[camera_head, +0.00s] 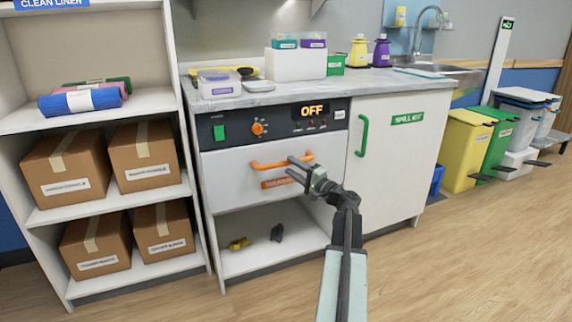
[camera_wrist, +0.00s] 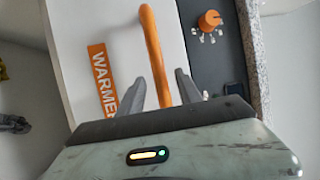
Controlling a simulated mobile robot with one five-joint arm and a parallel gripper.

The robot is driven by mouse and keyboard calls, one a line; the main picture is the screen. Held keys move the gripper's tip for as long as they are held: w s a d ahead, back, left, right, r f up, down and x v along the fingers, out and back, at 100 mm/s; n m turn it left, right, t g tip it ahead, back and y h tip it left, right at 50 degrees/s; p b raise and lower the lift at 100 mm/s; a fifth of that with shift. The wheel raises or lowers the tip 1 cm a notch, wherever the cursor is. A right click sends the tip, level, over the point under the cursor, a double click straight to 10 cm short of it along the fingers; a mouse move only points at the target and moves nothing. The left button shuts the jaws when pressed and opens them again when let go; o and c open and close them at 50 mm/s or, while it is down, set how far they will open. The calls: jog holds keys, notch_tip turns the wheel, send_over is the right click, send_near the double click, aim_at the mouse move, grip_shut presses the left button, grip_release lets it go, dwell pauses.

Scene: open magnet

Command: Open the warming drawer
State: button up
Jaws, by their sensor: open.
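The warming drawer (camera_head: 232,178) is a white front under a dark control panel, and it looks shut. It has an orange bar handle (camera_head: 270,165) and an orange label below it. In the wrist view the handle (camera_wrist: 152,50) runs down between my two fingers, and the label (camera_wrist: 102,78) reads "WARMER" in part. My gripper (camera_head: 294,169) is open at the right part of the handle, with one finger on each side of the bar. It also shows in the wrist view (camera_wrist: 161,88). I cannot tell whether a finger touches the bar.
The control panel (camera_head: 280,122) has an orange knob, a green switch and a display reading "OFF". An open shelf (camera_head: 262,258) below the drawer holds small items. A white cabinet (camera_head: 400,160) with a green handle stands right, boxed shelving left. The floor (camera_head: 470,260) in front is clear.

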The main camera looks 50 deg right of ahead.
aim_at(286, 163)
jog(key=w, duration=0.3)
jog(key=shift+w+r, duration=0.1)
jog(key=shift+r, duration=0.2)
jog(key=shift+a, duration=0.1)
grip_shut()
dwell(1.1)
